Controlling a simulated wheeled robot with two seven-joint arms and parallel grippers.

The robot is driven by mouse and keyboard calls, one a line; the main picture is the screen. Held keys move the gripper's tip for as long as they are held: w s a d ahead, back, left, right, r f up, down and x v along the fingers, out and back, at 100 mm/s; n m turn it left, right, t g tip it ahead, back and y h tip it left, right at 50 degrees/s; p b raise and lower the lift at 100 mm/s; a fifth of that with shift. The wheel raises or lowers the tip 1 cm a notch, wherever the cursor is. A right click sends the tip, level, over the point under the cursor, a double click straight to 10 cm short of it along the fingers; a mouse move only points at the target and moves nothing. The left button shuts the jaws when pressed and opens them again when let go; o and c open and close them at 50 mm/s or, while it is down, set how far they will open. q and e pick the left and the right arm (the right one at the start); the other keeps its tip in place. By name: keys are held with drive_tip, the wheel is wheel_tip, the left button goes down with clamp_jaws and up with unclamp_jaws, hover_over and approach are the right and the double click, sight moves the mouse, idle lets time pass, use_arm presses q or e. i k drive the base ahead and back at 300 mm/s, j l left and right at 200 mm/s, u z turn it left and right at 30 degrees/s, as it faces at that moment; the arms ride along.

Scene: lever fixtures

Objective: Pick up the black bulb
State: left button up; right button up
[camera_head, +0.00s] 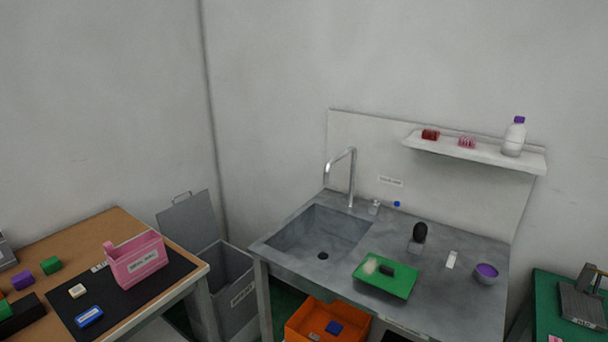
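A black rounded bulb (420,231) stands upright on a small grey holder (416,246) on the grey sink counter, behind the green tray (402,286). The tray carries a small black item (387,270) and a pale item (369,266). Neither of my grippers shows in the head view.
The sink basin (318,240) and tap (350,175) are left of the bulb. A purple-filled bowl (486,274) and white item (451,260) are to its right. A shelf (475,153) hangs above. A wooden table (110,222) with a pink box (138,263) stands left.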

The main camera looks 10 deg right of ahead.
sight(420, 231)
drive_tip(key=z, duration=1.2)
